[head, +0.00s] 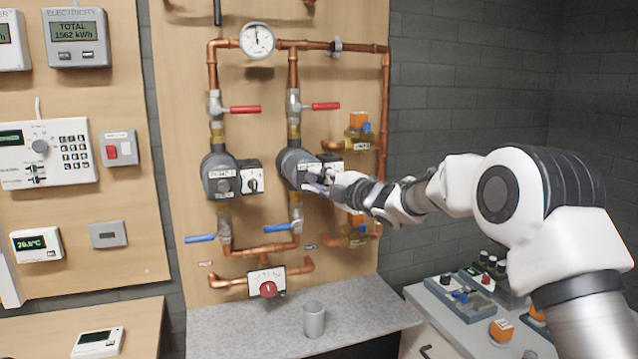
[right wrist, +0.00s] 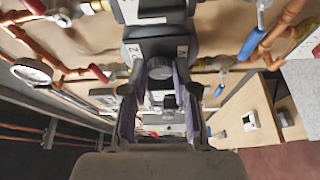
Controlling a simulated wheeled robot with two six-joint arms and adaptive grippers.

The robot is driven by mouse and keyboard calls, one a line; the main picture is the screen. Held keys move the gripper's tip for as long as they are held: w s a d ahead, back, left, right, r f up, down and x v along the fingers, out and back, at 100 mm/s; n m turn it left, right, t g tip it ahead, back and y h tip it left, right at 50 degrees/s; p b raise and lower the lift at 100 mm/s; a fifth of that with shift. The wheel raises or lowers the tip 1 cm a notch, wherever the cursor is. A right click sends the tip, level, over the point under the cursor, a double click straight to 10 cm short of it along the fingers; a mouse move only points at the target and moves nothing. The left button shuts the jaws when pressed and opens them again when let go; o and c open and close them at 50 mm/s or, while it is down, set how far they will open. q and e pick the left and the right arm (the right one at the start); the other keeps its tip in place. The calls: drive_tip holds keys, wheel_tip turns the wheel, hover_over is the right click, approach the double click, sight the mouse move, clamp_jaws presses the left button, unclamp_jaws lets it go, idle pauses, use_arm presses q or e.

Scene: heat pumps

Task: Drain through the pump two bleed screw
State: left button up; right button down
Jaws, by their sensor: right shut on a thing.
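Pump two (head: 291,166) is the right one of two round grey pumps on the copper pipes of the wooden board. My right gripper (head: 318,182) reaches its front from the right and hides part of it. In the right wrist view the two fingers (right wrist: 158,82) stand on either side of a round grey bleed screw (right wrist: 160,69), shut on it. The red-handled valve (head: 322,106) above pump two and the blue-handled valve (head: 281,228) below it have their handles lying sideways. A grey cup (head: 314,320) stands on the counter below. My left gripper is not in view.
Pump one (head: 219,176) sits to the left with its own valves. A gauge (head: 257,41) is at the top. A red-knobbed valve (head: 268,288) is low on the board. The grey counter (head: 230,332) is mostly clear. A side bench (head: 440,312) at right holds small parts.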

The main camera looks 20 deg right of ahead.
drive_tip(key=n, duration=0.2)
drive_tip(key=n+g+h+p, duration=0.1)
drive_tip(key=n, duration=0.1)
drive_tip(key=shift+a+r, duration=0.1)
drive_tip(key=shift+r, duration=0.25)
drive_tip(key=n+g+h+p, duration=0.1)
drive_tip(key=n, duration=0.2)
drive_tip(key=shift+a+r+n+h+p, duration=0.1)
drive_tip(key=shift+n+h+p, duration=0.2)
drive_tip(key=shift+p, duration=0.05)
drive_tip(key=n+g+h+p, duration=0.1)
drive_tip(key=n+h, duration=0.1)
drive_tip(key=n, duration=0.1)
drive_tip(key=shift+a, duration=0.2)
drive_tip(key=shift+a+n+h+p, duration=0.15)
drive_tip(key=shift+n+h+p, duration=0.25)
drive_tip(key=shift+n+h, duration=0.8)
drive_tip(key=shift+f+n, duration=0.2)
drive_tip(key=shift+n, duration=0.2)
drive_tip(key=c, duration=0.9)
unclamp_jaws()
drive_tip(key=shift+r, duration=0.1)
drive_tip(key=shift+r, duration=0.1)
drive_tip(key=shift+y, duration=0.3)
